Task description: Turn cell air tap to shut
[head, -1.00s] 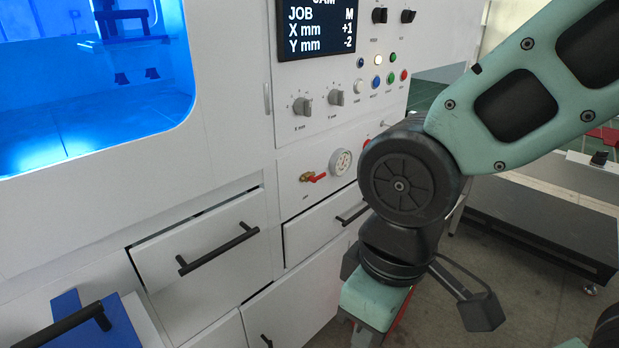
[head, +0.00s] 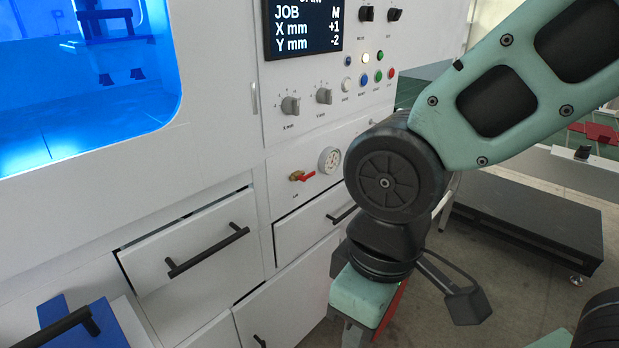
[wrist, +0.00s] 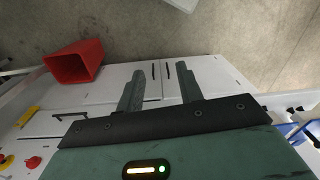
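The cell air tap (head: 302,176) is a small brass valve with a red lever on the white machine front, below the knobs and left of a round gauge (head: 330,160). Its lever lies roughly level, pointing right. My gripper hangs low at the right of the head view, below my black wrist joint, well apart from the tap; its fingertips are hidden there. In the wrist view my gripper (wrist: 160,82) shows two dark fingers spread apart with nothing between them. I cannot make out the tap in the wrist view.
Drawers with black bar handles (head: 208,250) are below the tap; the upper left one stands slightly out. Knobs (head: 290,105) and coloured buttons sit above. A red bin (wrist: 75,62) shows in the wrist view. A dark low platform (head: 525,225) stands right; bare floor lies between.

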